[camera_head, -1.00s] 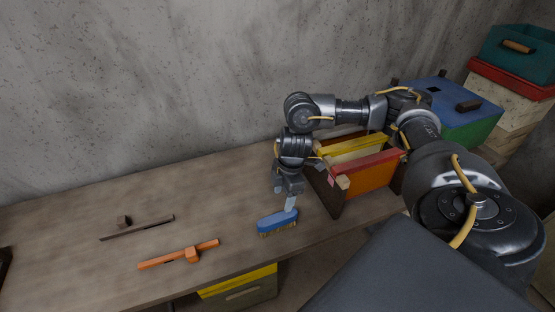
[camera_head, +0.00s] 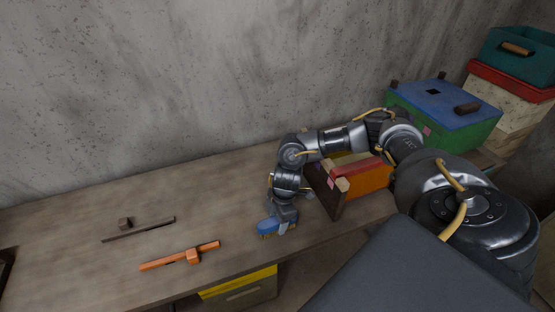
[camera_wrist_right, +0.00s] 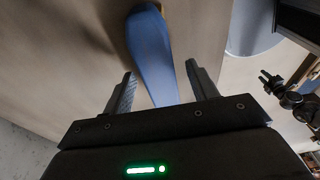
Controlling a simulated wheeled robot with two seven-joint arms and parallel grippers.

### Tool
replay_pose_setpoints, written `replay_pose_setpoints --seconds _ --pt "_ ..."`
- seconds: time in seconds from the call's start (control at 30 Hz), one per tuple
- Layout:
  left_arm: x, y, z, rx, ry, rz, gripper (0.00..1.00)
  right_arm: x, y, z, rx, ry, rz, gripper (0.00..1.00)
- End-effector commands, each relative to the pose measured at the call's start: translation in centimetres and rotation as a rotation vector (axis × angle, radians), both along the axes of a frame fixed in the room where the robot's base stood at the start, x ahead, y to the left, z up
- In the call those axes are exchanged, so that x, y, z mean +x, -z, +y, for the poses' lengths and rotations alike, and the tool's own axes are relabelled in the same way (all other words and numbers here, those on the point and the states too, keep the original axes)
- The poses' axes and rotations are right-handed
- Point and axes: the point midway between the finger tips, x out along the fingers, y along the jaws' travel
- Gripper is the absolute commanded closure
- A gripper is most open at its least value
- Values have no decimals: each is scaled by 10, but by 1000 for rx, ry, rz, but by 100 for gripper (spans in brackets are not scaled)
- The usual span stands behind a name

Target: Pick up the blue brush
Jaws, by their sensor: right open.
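The blue brush (camera_head: 268,228) lies on the wooden table near its front edge, partly hidden by my right gripper (camera_head: 284,221). In the right wrist view the blue brush (camera_wrist_right: 152,58) runs between the two fingers of my open right gripper (camera_wrist_right: 160,85). There is a visible gap between the brush and each finger, and the bristles are hidden in that view. My left gripper does not show.
A rack with red and yellow frames (camera_head: 362,178) stands just right of my right gripper. An orange bar tool (camera_head: 180,257) and a dark bar (camera_head: 140,229) lie on the table's left. A blue-topped green box (camera_head: 440,105) stands at the right. The table's middle (camera_head: 220,200) is clear.

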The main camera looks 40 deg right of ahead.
Motion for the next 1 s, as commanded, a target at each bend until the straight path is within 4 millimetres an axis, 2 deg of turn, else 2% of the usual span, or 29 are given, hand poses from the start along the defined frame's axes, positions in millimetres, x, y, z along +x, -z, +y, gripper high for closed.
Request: replay_pose_setpoints --seconds 0.27,0.67,1.0 --pt "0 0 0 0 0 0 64 0 3 1 0 0 0 42" --pt "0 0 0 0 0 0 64 0 3 0 0 0 0 94" --pt "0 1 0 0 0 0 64 1 -1 1 1 0 -2 94"
